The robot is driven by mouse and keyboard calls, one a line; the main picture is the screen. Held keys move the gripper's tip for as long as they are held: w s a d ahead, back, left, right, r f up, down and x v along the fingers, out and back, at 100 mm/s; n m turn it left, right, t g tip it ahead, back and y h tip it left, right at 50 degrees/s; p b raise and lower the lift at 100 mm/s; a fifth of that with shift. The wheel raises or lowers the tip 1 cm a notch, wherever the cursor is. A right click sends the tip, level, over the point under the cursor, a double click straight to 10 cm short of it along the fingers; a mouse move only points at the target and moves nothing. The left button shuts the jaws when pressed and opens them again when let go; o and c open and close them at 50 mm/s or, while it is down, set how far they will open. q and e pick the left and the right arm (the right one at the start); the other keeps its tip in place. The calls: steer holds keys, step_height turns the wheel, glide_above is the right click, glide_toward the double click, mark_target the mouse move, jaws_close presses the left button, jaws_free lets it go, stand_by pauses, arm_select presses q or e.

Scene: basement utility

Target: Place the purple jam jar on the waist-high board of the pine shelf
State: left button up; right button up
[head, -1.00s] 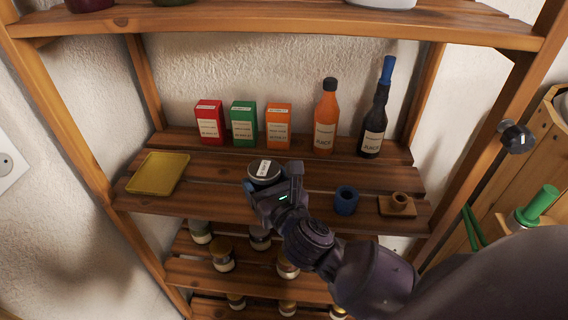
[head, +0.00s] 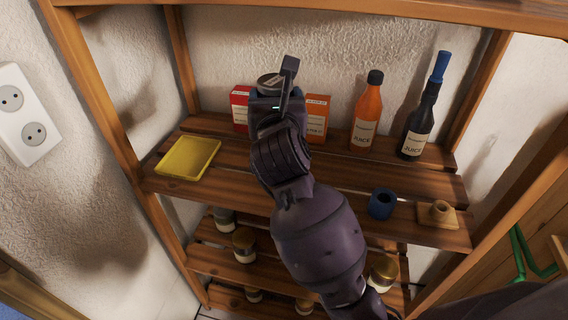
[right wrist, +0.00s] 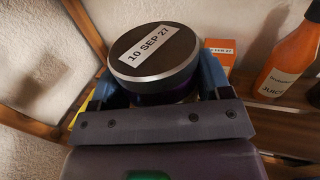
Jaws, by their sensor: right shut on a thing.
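The purple jam jar shows its dark lid in the head view (head: 269,80) and in the right wrist view (right wrist: 154,52), with a label reading 10 SEP 27. A strip of its purple body shows below the lid in the wrist view. My right gripper (head: 274,92) is shut on the jar and holds it upright, in front of the cartons. Whether the jar's base touches the board is hidden. The pine shelf's middle board (head: 330,178) lies below and around the gripper. My left gripper is not in view.
On this board stand a red carton (head: 240,108), an orange carton (head: 317,118), an orange juice bottle (head: 367,112) and a dark bottle (head: 421,120). A yellow tray (head: 189,157), blue ring (head: 382,203) and wooden holder (head: 438,215) sit forward. Jars stand below; another board is above.

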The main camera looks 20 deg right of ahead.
step_height(320, 180, down, 16)
steer(key=b, duration=0.4)
steer(key=shift+r, duration=0.1)
steer(key=shift+f, duration=0.3)
steer(key=shift+f+b, duration=0.15)
steer(key=shift+b, duration=0.15)
steer(key=o, duration=1.2)
